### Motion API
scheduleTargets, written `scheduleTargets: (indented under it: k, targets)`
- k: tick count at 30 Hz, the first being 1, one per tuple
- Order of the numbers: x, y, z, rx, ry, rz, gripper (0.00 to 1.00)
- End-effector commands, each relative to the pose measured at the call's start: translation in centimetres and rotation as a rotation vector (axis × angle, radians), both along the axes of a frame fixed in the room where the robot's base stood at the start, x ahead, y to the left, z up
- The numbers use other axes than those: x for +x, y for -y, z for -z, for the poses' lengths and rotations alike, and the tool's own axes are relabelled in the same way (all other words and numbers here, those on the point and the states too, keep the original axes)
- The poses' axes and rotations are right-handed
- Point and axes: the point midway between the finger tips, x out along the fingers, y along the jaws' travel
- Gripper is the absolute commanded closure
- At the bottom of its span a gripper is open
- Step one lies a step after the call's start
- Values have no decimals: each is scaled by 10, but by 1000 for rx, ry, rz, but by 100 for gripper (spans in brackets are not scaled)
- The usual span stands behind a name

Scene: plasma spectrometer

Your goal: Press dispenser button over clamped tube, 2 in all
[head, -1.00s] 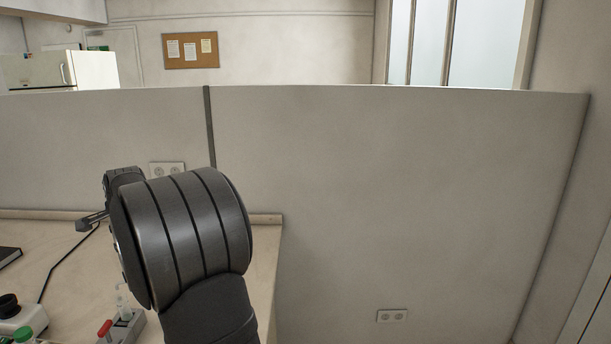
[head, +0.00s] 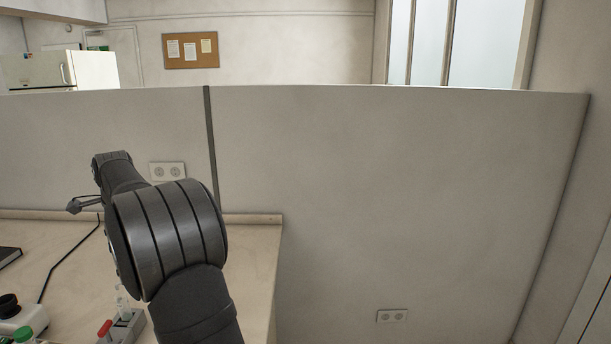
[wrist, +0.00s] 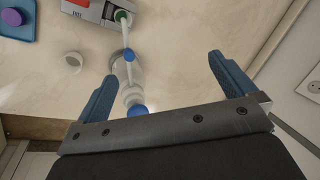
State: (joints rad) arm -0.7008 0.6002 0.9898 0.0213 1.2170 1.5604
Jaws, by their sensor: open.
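My gripper (wrist: 163,67) is open, its two blue fingers apart with nothing held between them. In the head view my gripper (head: 80,204) points left above the bench, partly hidden by my wrist. In the wrist view a clear vessel (wrist: 122,70) with blue parts stands beyond the left finger; the finger and gripper body overlap part of it. A green-capped tube (wrist: 121,16) is by a grey device (wrist: 98,9) with a red patch. I cannot tell which part is the dispenser button or whether a tube is clamped.
In the head view a grey rack (head: 127,325) with a red-capped item (head: 104,329) is near the bench's front. A white device with a black knob (head: 8,305) is at left. A white ring (wrist: 72,63) and purple item (wrist: 13,17) show in the wrist view. A partition (head: 400,190) stands behind.

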Motion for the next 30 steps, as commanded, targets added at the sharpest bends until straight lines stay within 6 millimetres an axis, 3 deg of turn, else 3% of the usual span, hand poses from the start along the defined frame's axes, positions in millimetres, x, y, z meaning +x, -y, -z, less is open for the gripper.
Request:
scheduleTargets:
  k: [2, 16, 30]
  targets:
    - [0, 0, 0, 0, 0, 0, 6]
    - [0, 0, 0, 0, 1, -1, 98]
    - [0, 0, 0, 0, 1, -1, 100]
